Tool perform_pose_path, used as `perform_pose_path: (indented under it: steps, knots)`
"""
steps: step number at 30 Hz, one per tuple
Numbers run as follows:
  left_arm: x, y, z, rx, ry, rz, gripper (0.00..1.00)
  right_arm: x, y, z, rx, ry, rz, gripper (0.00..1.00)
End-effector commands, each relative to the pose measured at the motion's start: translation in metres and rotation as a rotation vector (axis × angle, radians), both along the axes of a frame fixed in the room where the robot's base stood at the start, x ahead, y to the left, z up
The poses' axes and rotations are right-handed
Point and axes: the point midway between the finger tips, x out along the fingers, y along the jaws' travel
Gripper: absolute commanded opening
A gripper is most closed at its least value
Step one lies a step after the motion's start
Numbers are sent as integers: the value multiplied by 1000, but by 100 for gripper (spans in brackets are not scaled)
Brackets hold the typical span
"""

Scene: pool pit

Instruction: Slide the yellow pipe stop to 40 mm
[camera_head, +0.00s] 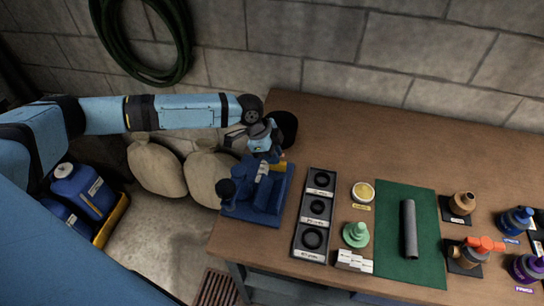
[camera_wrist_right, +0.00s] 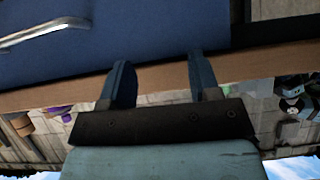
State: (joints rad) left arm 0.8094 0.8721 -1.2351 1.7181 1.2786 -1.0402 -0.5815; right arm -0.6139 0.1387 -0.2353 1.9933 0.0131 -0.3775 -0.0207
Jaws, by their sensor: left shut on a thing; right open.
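A blue bench fixture (camera_head: 284,198) stands at the left end of the wooden table in the head view. A small patch of yellow, the yellow pipe stop (camera_head: 280,164), shows at its far end. My left gripper (camera_head: 264,163) reaches down from the left over that end and is shut on the stop. The arm and fingers hide most of the stop and their contact. The scale marks are too small to read. My right gripper (camera_wrist_right: 158,68) is open and empty in the right wrist view; it does not show in the head view.
Right of the fixture lie a black tray (camera_head: 297,244) of rings, a yellow-lidded tin (camera_head: 362,192), a green part (camera_head: 356,235) and a green mat (camera_head: 394,196) with a grey pipe (camera_head: 409,228). Several fittings stand farther right. The back of the table is mostly clear.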

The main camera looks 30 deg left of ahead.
Motion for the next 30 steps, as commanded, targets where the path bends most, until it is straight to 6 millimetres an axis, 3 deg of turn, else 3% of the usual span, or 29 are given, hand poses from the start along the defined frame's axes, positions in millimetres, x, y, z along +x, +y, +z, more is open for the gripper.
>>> perform_pose_path:
  steps: [2, 3, 6, 17, 20, 30]
  knots:
    - [0, 0, 0, -1, 0, 0, 0, 0, 0, 0, 0, -1, 0, 57]
    - [0, 0, 0, -1, 0, 0, 23, 0, 0, 1, -1, -1, 1, 57]
    - [0, 0, 0, -1, 0, 0, 44, 0, 0, 1, 0, -2, 1, 57]
    - [0, 2, 5, -1, -2, 2, 44, 0, -1, 0, -1, -1, 0, 57]
    - [-1, 8, 17, 0, -3, 1, 44, 0, -1, -1, -1, -1, 0, 57]
    - [-9, 36, 87, -1, -2, 1, 44, 0, -1, -6, -2, 1, 0, 57]
